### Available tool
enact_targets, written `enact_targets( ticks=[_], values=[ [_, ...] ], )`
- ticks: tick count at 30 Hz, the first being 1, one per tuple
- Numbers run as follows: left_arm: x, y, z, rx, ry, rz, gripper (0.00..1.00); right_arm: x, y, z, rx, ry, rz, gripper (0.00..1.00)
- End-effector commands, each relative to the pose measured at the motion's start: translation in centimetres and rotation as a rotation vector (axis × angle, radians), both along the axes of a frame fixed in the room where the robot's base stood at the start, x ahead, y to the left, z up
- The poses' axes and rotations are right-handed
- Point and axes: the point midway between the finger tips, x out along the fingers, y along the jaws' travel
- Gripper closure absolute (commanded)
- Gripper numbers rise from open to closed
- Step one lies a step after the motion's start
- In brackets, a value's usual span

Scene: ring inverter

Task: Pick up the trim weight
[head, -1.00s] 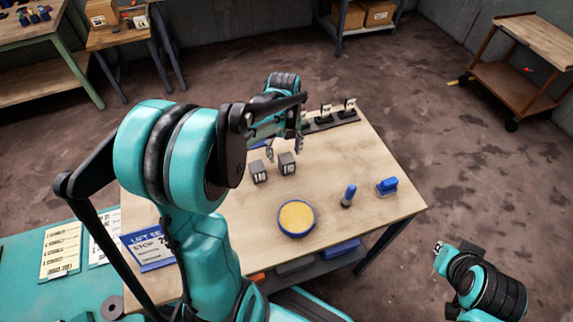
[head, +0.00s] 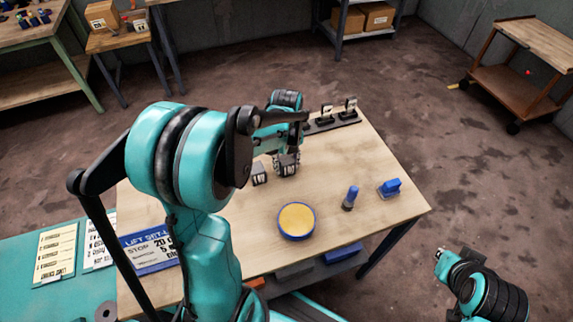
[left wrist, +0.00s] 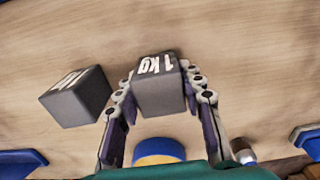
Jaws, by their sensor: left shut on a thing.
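A dark grey cube marked "1 kg" (left wrist: 158,92) sits between the fingers of my left gripper (left wrist: 162,100) in the left wrist view. In the head view my left gripper (head: 287,162) reaches down over this cube (head: 288,171), and its fingers close on its sides. I cannot tell if it is clear of the tabletop. A second dark grey labelled cube (head: 259,176) stands just to its left; it also shows in the left wrist view (left wrist: 76,97), apart from the fingers. My right gripper (head: 440,255) hangs off the table's right side; its jaw opening is unclear.
The wooden table (head: 350,155) holds a round blue-rimmed yellow pad (head: 297,220), a blue-topped peg (head: 351,197) and a blue block (head: 390,188). A dark rack with labelled stands (head: 326,121) is at the back. A lift sign (head: 150,247) lies at left. The table's right part is mostly clear.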

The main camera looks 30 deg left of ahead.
Motion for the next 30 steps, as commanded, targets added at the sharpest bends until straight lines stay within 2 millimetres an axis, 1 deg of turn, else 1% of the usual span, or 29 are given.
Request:
enact_targets(
  ticks=[6,11,21,26,30],
  values=[
    [0.0,0.0,0.1,0.001,-0.001,0.0,1.0,0.0,0.0,0.1,0.0,0.0,0.0,1.0],
    [0.0,0.0,0.8,0.001,-0.001,0.0,1.0,0.0,0.0,0.5,0.0,0.0,0.0,1.0],
    [0.0,0.0,4.5,0.0,0.0,0.0,1.0,0.0,0.0,2.3,0.0,0.0,0.0,1.0],
    [-0.1,-2.1,5.5,0.0,0.0,-0.003,1.0,0.0,0.0,2.8,0.0,0.0,0.0,1.0],
    [-0.3,-4.3,6.8,0.0,0.0,-0.005,1.0,0.0,0.0,3.6,0.0,0.0,0.0,1.0]
  ],
)
